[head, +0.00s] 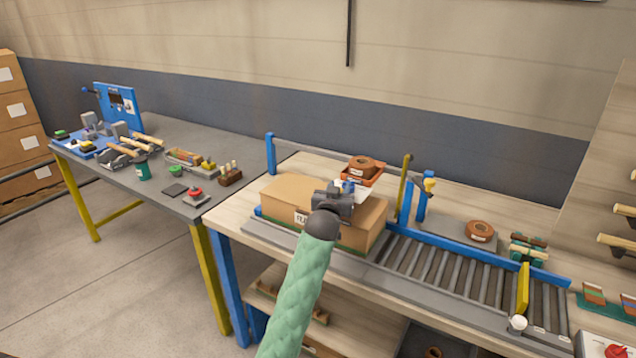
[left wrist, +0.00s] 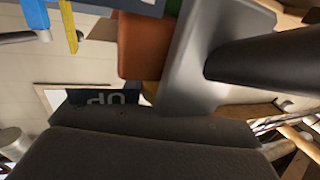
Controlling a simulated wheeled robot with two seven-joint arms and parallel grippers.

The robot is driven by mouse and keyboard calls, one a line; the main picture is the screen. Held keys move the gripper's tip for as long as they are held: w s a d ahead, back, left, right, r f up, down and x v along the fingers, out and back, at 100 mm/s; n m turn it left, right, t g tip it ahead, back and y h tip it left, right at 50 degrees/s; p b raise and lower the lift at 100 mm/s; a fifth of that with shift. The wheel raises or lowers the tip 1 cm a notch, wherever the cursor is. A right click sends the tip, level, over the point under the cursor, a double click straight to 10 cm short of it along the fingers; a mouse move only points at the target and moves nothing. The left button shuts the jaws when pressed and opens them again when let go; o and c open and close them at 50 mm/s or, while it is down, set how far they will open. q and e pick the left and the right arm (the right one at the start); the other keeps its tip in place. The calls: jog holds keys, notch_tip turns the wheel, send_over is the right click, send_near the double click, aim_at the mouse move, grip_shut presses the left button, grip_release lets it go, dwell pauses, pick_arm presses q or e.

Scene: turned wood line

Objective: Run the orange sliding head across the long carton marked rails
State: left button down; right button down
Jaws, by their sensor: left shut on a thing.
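The long cardboard carton (head: 282,194) lies on the pale bench at the left end of the roller line. Its label (head: 301,217) is partly covered by my arm. The orange sliding head (head: 376,177) is above the carton's right part, below a grey rail, with a brown round piece on top. My left gripper (head: 345,191) reaches over the carton and is shut at the front of the head; the grip itself is hidden. The left wrist view shows the head's orange side (left wrist: 145,45) close to the jaws. My right gripper is not in view.
The roller conveyor (head: 440,268) runs right from the carton, with a yellow plate (head: 522,288) at its far end. Yellow and blue posts (head: 405,190) stand right of the carton. A grey table (head: 185,160) with tools stands at left.

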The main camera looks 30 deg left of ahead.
pick_arm(q)
jog(key=d, duration=0.6)
jog(key=shift+s+d, duration=0.2)
jog(key=shift+s, duration=0.05)
jog(key=shift+d, duration=0.75)
jog(key=c, duration=1)
grip_release()
jog(key=shift+d, duration=0.15)
jog(key=shift+c, duration=0.2)
jog(key=shift+o, duration=0.2)
jog(key=shift+d, duration=0.15)
jog(key=shift+s, duration=0.1)
jog(key=shift+s+f, duration=0.1)
jog(key=shift+s, duration=0.15)
jog(key=s+d+b, duration=0.1)
jog(key=s+b, duration=0.1)
jog(key=s, duration=0.5)
jog(key=shift+d+b, duration=0.15)
jog(key=shift+b, duration=0.2)
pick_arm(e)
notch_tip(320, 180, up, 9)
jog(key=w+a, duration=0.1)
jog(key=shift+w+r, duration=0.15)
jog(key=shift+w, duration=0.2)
